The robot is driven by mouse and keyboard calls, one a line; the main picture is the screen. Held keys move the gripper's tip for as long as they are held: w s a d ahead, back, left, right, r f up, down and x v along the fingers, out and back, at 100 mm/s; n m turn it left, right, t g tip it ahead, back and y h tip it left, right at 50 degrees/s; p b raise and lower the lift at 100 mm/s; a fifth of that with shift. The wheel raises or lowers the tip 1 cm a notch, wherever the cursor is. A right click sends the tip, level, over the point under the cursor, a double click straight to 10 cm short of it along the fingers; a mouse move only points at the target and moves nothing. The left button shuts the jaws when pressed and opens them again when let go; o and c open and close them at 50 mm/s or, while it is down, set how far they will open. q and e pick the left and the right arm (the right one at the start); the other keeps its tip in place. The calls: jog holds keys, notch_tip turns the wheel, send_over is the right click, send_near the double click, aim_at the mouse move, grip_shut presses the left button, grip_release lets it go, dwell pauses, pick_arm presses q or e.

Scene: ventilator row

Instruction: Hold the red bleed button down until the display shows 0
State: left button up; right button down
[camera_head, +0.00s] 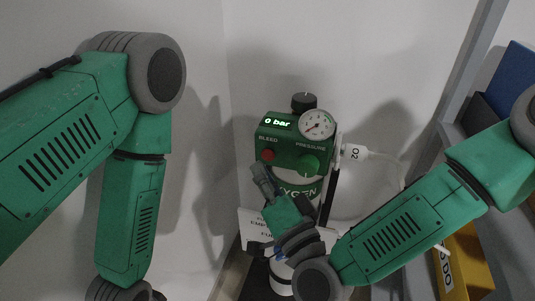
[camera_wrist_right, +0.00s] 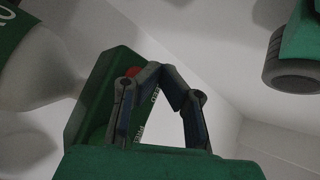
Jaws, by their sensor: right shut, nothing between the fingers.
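The green oxygen regulator panel (camera_head: 290,142) stands upright against the wall corner. Its display (camera_head: 278,121) reads "0 bar". The red bleed button (camera_head: 267,154) is on the panel's left side, under the label "BLEED". My right gripper (camera_head: 258,170) is shut and empty, its tips just below the button. In the right wrist view the shut fingertips (camera_wrist_right: 158,68) are beside the red button (camera_wrist_right: 133,71), which is partly hidden behind a finger. I cannot tell whether they touch it. My left gripper is outside the view; only its arm shows.
A green pressure knob (camera_head: 309,165) and a round gauge (camera_head: 317,124) are right of the button. A black knob (camera_head: 303,102) tops the panel. A white O2 hose fitting (camera_head: 354,153) sticks out right. Shelving with a yellow bin (camera_head: 465,262) stands at the right.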

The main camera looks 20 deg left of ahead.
jog(key=s, duration=0.3)
jog(key=shift+s+a+p, duration=0.1)
jog(key=shift+s+p, duration=0.2)
jog(key=shift+s, duration=0.1)
jog(key=s+d+f+n+g+h+p, duration=0.2)
jog(key=s+d+f+g+h, duration=0.15)
jog(key=d+f, duration=0.45)
jog(key=s+d+f+n+g+h+p, duration=0.25)
jog(key=d+f+g, duration=0.35)
jog(key=f, duration=0.4)
jog(key=s+d+f+g+h+p, duration=0.1)
jog(key=s+d+h, duration=0.3)
jog(key=d, duration=0.9)
jog(key=s+d+f+g+h+p, duration=0.1)
jog(key=s+d+f+g+h, duration=0.1)
jog(key=s+d, duration=0.7)
jog(key=d+g+h, duration=0.1)
jog(key=d+g, duration=0.1)
jog(key=d, duration=0.2)
jog(key=shift+s+d+f+m+h, duration=0.3)
jog(key=shift+s+f+m+h, duration=0.05)
jog(key=shift+h, duration=0.05)
jog(key=shift+w, duration=0.1)
